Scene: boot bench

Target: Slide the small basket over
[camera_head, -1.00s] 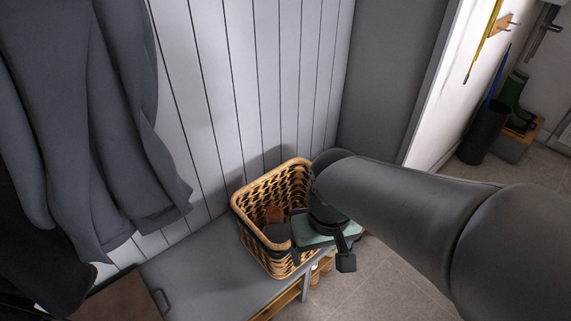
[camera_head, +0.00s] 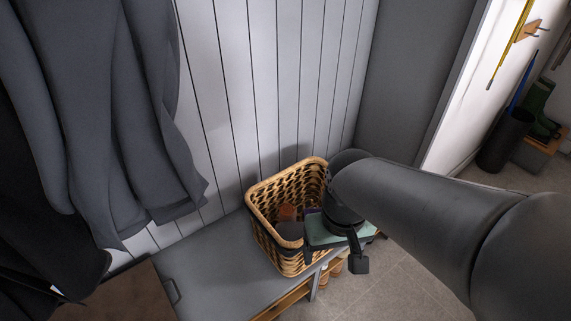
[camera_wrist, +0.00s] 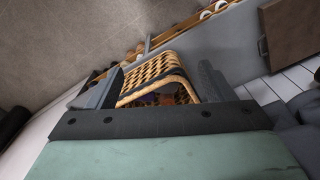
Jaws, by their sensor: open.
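The small basket (camera_head: 292,266) is woven tan wicker and stands upright on the right end of the grey bench (camera_head: 215,265). A reddish-brown object (camera_head: 287,212) and a dark rounded item lie in it. My gripper (camera_head: 332,256) is open and pointed down at the basket's right side. My gripper's green body hides part of the basket's right rim. In the wrist view the basket (camera_wrist: 160,72) shows beyond and between the two spread fingers of my gripper (camera_wrist: 157,88). I cannot tell whether a finger touches it.
Grey coats (camera_head: 140,130) hang at the left above the bench. A white panelled wall (camera_head: 270,90) stands behind the basket. A brown flat item (camera_head: 120,295) lies at the bench's left. Tiled floor (camera_head: 400,280) is open at the right. A dark umbrella stand (camera_head: 505,140) is farther off.

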